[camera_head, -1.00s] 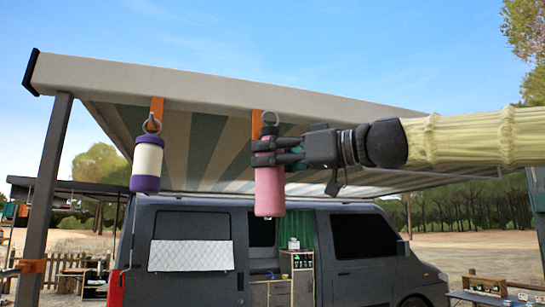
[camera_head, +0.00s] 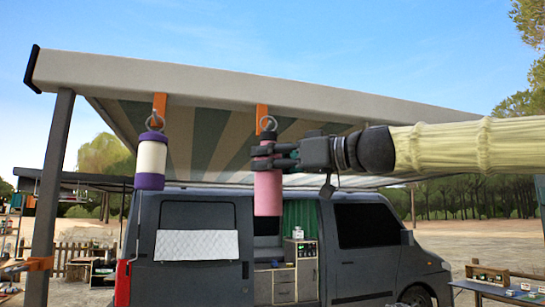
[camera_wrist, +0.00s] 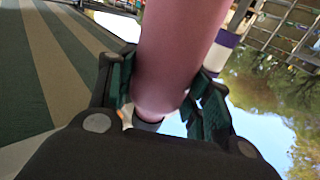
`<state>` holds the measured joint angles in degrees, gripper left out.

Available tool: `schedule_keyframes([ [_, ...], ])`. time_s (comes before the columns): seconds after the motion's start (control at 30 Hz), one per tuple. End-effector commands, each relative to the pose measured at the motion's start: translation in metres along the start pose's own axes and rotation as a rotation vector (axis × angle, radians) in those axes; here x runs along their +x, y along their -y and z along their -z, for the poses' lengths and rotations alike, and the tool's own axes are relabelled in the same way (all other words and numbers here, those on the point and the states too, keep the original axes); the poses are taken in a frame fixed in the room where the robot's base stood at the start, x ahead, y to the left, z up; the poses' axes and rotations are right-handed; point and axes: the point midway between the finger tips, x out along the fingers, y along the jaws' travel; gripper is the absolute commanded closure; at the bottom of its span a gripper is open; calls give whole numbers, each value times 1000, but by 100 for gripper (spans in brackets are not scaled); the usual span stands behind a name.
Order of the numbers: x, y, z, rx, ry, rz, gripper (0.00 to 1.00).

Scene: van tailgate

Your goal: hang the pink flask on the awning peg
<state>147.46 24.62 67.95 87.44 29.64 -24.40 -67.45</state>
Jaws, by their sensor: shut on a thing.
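The pink flask (camera_head: 268,192) hangs upright below the awning edge in the head view, its dark cap and ring at the top. My gripper (camera_head: 268,158) is shut on its upper part, coming from the right. The flask's ring (camera_head: 267,124) overlaps the lower end of an orange awning peg (camera_head: 262,112); I cannot tell whether the ring is around the peg or in front of it. In the wrist view the pink flask (camera_wrist: 175,50) fills the space between my gripper's fingers (camera_wrist: 165,95).
A purple and white flask (camera_head: 151,160) hangs by its ring from another orange peg (camera_head: 159,104) to the left. The awning (camera_head: 220,82) runs across above. A dark van (camera_head: 370,245) stands behind. A post (camera_head: 48,190) is at far left.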

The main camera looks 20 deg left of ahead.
Motion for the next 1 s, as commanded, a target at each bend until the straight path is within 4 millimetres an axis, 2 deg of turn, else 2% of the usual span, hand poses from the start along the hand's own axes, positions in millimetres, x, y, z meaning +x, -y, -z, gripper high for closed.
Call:
schedule_keyframes([
  [0.47,14,-15,1,1,-1,0,81],
  [1.0,24,-24,-10,0,-1,-1,81],
])
